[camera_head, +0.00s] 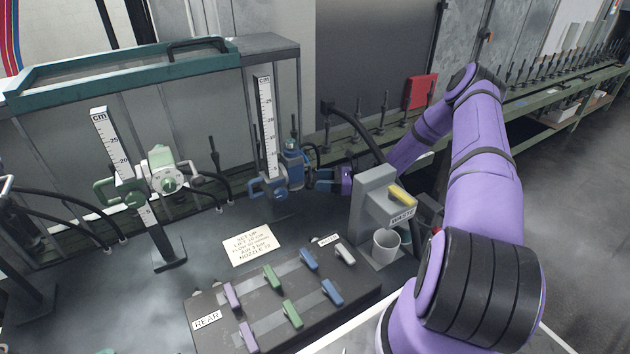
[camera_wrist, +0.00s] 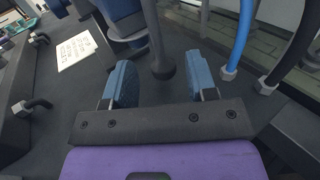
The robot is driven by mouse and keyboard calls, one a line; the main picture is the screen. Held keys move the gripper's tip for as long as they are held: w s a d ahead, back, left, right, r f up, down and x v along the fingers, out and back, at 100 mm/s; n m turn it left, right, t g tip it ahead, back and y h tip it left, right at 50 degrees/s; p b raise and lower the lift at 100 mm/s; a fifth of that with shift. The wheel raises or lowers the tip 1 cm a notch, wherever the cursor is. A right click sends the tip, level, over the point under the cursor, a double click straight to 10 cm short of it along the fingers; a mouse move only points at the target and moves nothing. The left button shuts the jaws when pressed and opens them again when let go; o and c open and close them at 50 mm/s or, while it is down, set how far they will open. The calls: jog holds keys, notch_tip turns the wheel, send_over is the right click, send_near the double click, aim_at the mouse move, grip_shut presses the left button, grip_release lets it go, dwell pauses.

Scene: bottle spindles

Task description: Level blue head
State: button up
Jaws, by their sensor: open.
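The blue head (camera_head: 291,172) sits low on the right upright, beside a white cm ruler (camera_head: 265,115). A blue loop handle (camera_head: 264,188) sticks out on its left. I cannot tell exactly how level it is. My gripper (camera_head: 318,180) is just right of the blue head, with its jaws facing it. In the wrist view my gripper (camera_wrist: 160,84) is open, with its two blue fingers apart. A dark rod with a rounded end (camera_wrist: 162,62) shows between and just beyond the fingertips. Part of a blue body (camera_wrist: 122,22) shows at the top left.
A green head (camera_head: 165,178) with its own ruler (camera_head: 110,140) stands left. A note (camera_head: 252,245) and a switch panel (camera_head: 285,310) with coloured levers lie in front. A grey dispenser (camera_head: 372,205) with a white cup (camera_head: 386,246) stands close to my arm.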

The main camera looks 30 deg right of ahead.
jog(key=shift+x, duration=1.3)
jog(key=shift+c, duration=0.2)
grip_shut()
